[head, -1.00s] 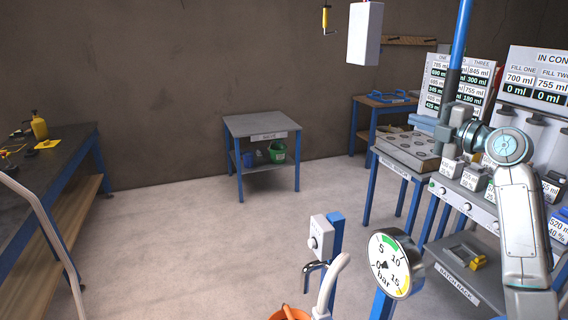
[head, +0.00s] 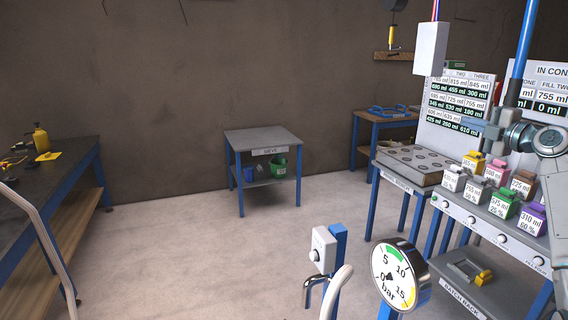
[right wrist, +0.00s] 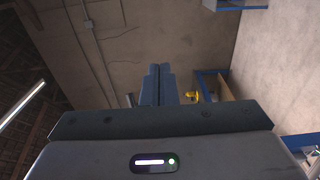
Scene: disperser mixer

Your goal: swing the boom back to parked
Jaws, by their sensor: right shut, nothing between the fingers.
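The boom's own arm is above the frame, with no clear view of it. A blue upright pole (head: 526,45), apparently part of the boom, comes down at the upper right. A white box (head: 430,48) on red and blue cables hangs to the left of it, with a yellow hanging piece (head: 392,37) further left. My right gripper (head: 478,126) is at the pole's lower end; I cannot tell whether it touches the pole. In the right wrist view its fingers (right wrist: 158,85) are shut together, with nothing between them. My left gripper is out of view.
A rack bench with coloured containers (head: 503,203) stands below my right arm. A pressure gauge (head: 400,276) and a white dial box (head: 323,249) rise in front. A small sieve table (head: 262,136) stands at the wall. The middle floor is clear.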

